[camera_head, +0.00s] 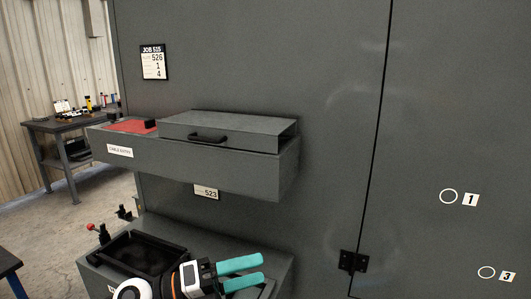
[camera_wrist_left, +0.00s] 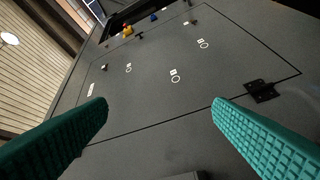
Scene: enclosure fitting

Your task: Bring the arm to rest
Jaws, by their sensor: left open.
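My left gripper (camera_head: 252,272) shows low in the head view with two teal fingers apart and nothing between them. It is in front of the lower grey box, beside a black tray, and its fingers point right. In the left wrist view the two teal fingers (camera_wrist_left: 160,125) are wide apart and empty. Beyond them is the grey cabinet panel with white circles and number labels and a black hinge (camera_wrist_left: 261,91). My right gripper is not in view.
A grey cable entry box (camera_head: 235,172) with a handled lid (camera_head: 228,131) juts from the cabinet above my gripper. The black tray (camera_head: 150,255) sits left of it. The cabinet face (camera_head: 450,110) fills the right. A workbench (camera_head: 70,124) stands far left.

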